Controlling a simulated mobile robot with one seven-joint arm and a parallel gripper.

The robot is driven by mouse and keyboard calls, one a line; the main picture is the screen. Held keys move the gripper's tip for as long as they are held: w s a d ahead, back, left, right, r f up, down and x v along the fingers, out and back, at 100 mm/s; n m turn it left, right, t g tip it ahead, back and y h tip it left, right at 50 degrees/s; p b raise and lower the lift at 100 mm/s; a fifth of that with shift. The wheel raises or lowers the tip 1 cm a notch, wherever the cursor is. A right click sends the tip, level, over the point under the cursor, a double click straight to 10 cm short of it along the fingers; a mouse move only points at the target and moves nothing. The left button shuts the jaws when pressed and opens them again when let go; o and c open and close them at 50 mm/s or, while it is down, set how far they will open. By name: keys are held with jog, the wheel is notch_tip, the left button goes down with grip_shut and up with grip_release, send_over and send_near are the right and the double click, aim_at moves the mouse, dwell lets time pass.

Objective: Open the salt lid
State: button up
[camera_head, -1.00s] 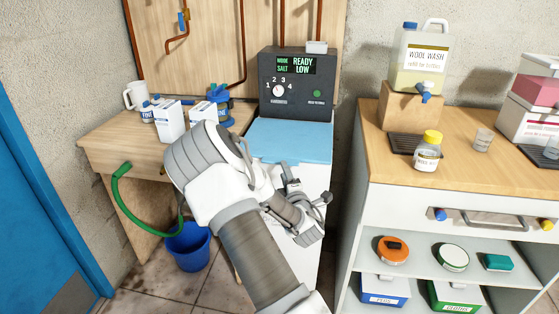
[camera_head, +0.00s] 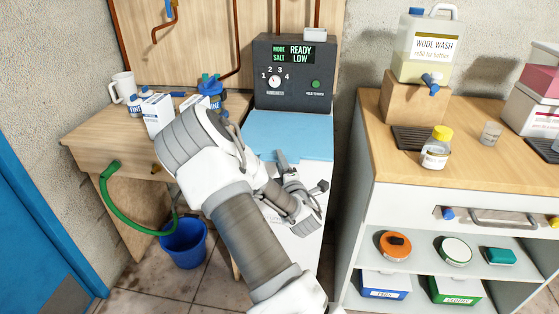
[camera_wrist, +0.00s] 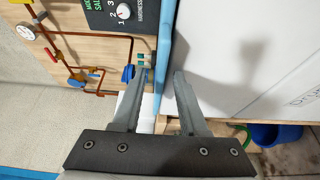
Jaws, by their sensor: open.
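The salt lid (camera_head: 288,133) is the flat light-blue top of a white cabinet (camera_head: 301,244) in the middle of the head view. It lies flat and looks shut. In the wrist view the lid (camera_wrist: 166,35) shows edge-on as a narrow blue strip beside the white cabinet front. My gripper (camera_head: 283,158) is at the lid's front edge, partly covered by my arm in the head view. In the wrist view my gripper (camera_wrist: 160,74) is open, with the blue strip running between its fingertips. I cannot tell whether either finger touches it.
A dark control panel (camera_head: 294,80) reading "READY" and "LOW" stands behind the lid. A wooden table (camera_head: 92,138) with bottles and cartons is at left, with a blue bucket (camera_head: 184,243) below. A counter with shelves (camera_head: 400,210) stands close at right.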

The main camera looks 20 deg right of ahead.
grip_shut()
dwell(1.5)
